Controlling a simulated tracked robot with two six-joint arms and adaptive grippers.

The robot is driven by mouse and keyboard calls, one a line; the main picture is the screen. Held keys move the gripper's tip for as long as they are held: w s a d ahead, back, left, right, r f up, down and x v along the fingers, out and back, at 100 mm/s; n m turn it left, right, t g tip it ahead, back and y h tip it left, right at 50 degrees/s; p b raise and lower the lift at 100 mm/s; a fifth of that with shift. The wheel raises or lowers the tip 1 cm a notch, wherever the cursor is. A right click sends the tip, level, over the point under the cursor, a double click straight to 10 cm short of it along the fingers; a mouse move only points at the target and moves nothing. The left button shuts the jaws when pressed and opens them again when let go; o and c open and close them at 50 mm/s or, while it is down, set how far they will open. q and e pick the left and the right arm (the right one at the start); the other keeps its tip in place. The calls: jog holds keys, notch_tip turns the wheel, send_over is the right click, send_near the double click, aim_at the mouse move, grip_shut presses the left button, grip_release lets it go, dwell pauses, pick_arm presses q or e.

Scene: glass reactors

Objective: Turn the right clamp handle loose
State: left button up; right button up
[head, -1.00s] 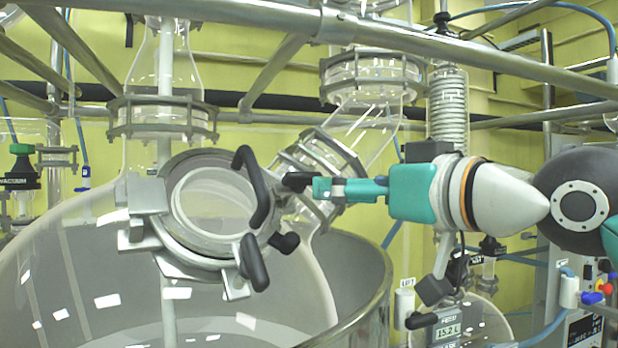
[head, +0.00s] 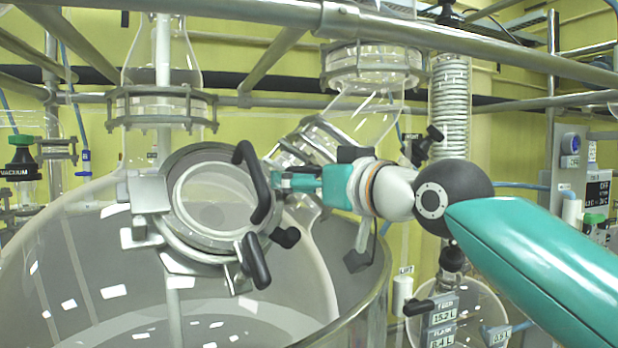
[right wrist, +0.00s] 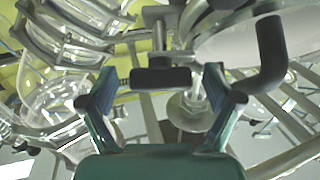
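The round hatch (head: 165,215) with its glass window sits on the big glass vessel. A large curved black handle (head: 254,180) stands at its right side. A black clamp handle (head: 255,262) is at its lower right, beside a small black knob (head: 286,237). My right gripper (head: 281,181) is at the hatch's right edge, just right of the curved handle. In the right wrist view, its fingers are apart, and a short black handle (right wrist: 160,78) lies between the tips with gaps on both sides. That handle is hidden by the gripper in the head view. My left gripper is not in view.
The curved handle (right wrist: 271,52) is close to the right finger in the right wrist view. A glass side neck (head: 310,145) with a metal flange is right behind the gripper. A metal rail (head: 480,45) runs overhead.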

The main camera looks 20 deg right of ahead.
jog(key=c, duration=0.9)
